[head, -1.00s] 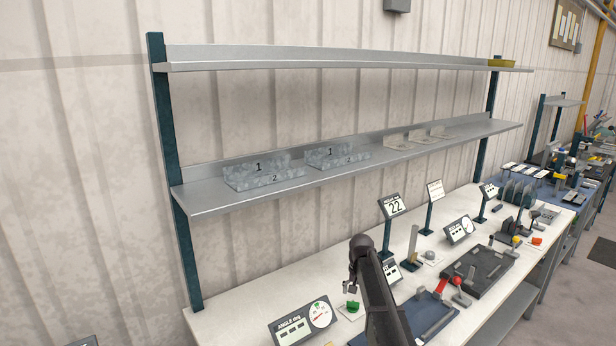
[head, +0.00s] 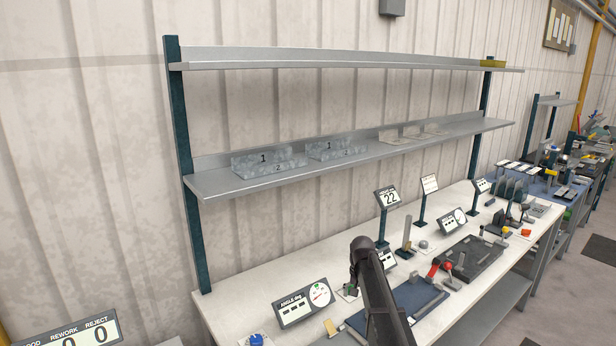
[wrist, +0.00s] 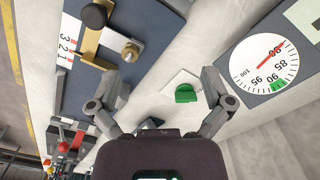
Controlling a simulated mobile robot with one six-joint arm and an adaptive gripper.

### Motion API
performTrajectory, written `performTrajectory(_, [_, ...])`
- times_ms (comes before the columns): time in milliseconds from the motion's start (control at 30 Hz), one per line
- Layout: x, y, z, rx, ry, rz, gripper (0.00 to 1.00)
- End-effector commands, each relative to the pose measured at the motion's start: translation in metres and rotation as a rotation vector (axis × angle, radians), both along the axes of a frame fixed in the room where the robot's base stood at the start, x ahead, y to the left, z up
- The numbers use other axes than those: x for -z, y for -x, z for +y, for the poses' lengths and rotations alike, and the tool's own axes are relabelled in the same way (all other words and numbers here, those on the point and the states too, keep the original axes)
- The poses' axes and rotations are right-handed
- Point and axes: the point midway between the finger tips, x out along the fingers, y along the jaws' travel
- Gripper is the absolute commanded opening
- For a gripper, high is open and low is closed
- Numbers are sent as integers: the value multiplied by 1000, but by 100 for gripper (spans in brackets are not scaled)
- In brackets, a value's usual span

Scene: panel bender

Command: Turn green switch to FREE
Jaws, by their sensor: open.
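The green switch (wrist: 186,93) is a small knob on a white plate, seen in the wrist view between the fingers and toward the right one. Its marking cannot be read. My gripper (wrist: 165,78) is open, with a finger on either side of the picture and nothing between the tips.
The angle display with its round dial (head: 319,294) stands close to the left of the gripper. A dark blue plate (head: 413,297) lies to the right. A number display (head: 388,199) stands behind. A blue knob (head: 256,340) is at the front left. Shelves (head: 350,155) overhang the bench's back.

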Motion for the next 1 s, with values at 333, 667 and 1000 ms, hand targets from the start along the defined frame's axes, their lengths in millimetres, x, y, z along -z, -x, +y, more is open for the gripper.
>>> performTrajectory(333, [18, 47, -2, -43, 0, 0, 100])
performTrajectory(667, [50, 134, -5, -131, 0, 0, 100])
performTrajectory(1000, [90, 253, -7, -261, 2, 0, 100])
